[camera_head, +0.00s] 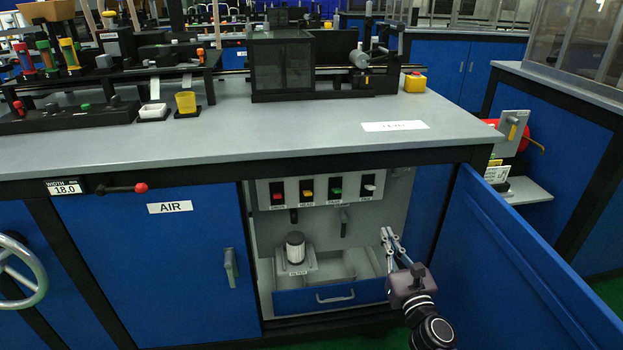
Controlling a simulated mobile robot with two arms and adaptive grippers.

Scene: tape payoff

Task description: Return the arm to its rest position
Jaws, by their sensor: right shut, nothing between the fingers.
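My right gripper (388,235) shows at the lower right of centre in the head view, with my dark arm coming up from the bottom edge. Its thin grey fingers point up and are shut, with nothing held. It is in front of the right part of an open cabinet bay (408,205), to the right of the levers and above the right end of the drawer front (300,298). I cannot tell how deep into the bay the fingers are. My left gripper is not in view.
The open blue door (520,270) stands close to the right of my arm. The grey worktop (250,135) overhangs above. A handwheel (22,272) is at far left.

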